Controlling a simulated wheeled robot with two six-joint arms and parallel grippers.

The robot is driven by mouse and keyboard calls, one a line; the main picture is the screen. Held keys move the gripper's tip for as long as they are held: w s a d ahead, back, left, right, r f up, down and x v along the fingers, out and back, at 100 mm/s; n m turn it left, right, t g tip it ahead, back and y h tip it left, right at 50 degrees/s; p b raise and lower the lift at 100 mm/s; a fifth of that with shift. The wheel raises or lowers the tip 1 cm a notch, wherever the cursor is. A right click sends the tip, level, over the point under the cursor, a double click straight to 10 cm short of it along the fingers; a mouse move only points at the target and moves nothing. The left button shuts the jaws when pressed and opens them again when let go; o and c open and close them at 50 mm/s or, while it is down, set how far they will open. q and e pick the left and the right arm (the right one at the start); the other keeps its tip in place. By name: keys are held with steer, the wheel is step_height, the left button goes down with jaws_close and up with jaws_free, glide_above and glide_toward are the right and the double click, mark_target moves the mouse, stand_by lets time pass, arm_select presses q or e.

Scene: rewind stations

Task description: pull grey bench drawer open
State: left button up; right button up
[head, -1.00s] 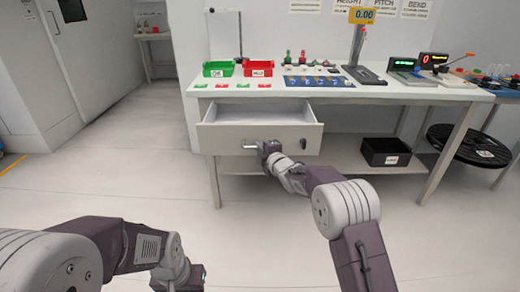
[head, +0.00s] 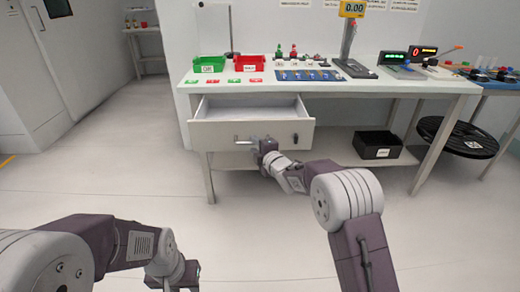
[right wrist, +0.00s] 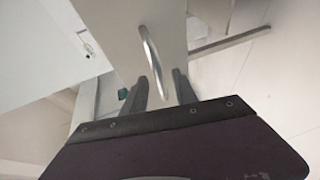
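The grey bench drawer (head: 250,135) stands pulled out below the white bench top in the head view; its empty-looking interior shows. Its metal bar handle (right wrist: 151,60) runs between the fingers of my right gripper (right wrist: 160,92) in the right wrist view. Gaps show on both sides of the bar, so the fingers look open around it. In the head view my right gripper (head: 258,145) is at the drawer front, by the handle. My left gripper (head: 190,275) is low at the bottom edge, away from the drawer; its fingers are not clear.
The bench (head: 400,86) carries a green bin (head: 209,65), a red bin (head: 250,64), a blue panel (head: 312,75) and displays. A black box (head: 378,147) sits on the lower shelf. A black round reel (head: 458,138) is at the right. Floor in front is mostly clear.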

steer(key=p+v, duration=0.1)
steer(key=v, duration=0.5)
